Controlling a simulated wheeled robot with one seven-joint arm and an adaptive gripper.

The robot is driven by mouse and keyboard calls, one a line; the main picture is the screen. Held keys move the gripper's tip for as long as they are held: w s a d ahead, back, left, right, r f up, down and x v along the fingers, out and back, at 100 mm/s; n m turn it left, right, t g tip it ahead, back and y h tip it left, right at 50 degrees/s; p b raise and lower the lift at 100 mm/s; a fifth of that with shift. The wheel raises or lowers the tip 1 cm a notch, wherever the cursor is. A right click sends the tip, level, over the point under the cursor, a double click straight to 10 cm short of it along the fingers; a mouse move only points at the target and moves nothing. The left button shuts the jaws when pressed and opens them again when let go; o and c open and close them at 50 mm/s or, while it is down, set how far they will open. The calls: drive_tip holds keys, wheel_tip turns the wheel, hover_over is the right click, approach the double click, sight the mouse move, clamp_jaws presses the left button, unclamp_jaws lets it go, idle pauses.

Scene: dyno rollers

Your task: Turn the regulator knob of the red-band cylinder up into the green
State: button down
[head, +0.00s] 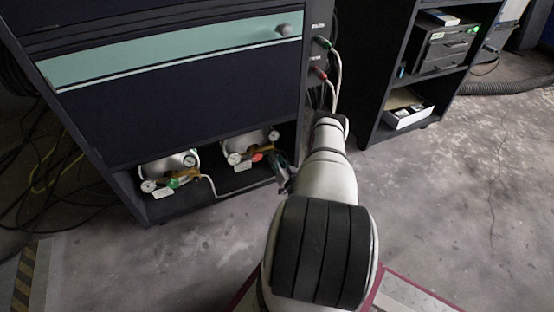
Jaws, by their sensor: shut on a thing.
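The red-band cylinder (239,143) lies in the low open bay of the dark cabinet, on the right of two. Its red part (257,158) and a round white gauge (234,159) face outward, with a brass fitting beside the red part. The needle and any green zone are too small to read. My gripper (283,174) is at the right end of this cylinder's regulator, shut on the regulator knob. The knob itself is mostly hidden by the fingers.
A second cylinder (170,163) with a green part (173,183) lies to the left in the bay. The cabinet's right side wall (314,100) stands close to my arm, with cables hanging from ports above. A dark shelf unit (388,80) stands right. The floor at right is clear.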

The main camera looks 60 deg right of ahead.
drive_tip(key=c, duration=1.3)
unclamp_jaws()
drive_tip(key=shift+c, duration=0.2)
drive_tip(key=v, duration=0.7)
drive_tip(key=shift+s, duration=0.25)
drive_tip(key=shift+a, duration=0.15)
